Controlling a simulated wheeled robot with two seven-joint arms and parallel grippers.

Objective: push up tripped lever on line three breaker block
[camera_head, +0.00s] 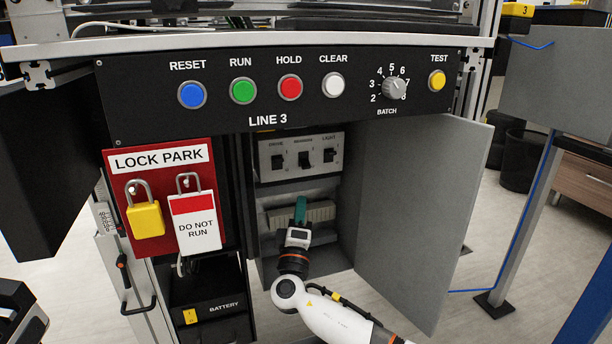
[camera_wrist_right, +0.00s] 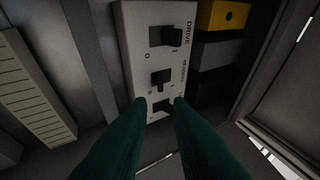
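The breaker block (camera_head: 301,157) is a pale panel inside the open cabinet, with three black levers labelled DRIVE, a middle name too small to read, and LIGHT. In the right wrist view the DRIVE lever (camera_wrist_right: 172,36) stands toward its label, the up side. The middle lever (camera_wrist_right: 160,78) sits farther from its label. The third lever (camera_wrist_right: 160,108) is partly hidden by my fingers, so its position is unclear. My right gripper (camera_head: 299,208) is below the block; its teal fingers (camera_wrist_right: 161,104) are apart, with nothing visibly held.
The cabinet door (camera_head: 420,215) stands open at the right. Beside the opening, the LOCK PARK board (camera_head: 117,185) carries a yellow padlock (camera_head: 146,220) and a DO NOT RUN tag (camera_head: 196,224). The LINE 3 button panel (camera_head: 215,120) overhangs above. A pale ribbed strip (camera_wrist_right: 32,90) lies beside the block.

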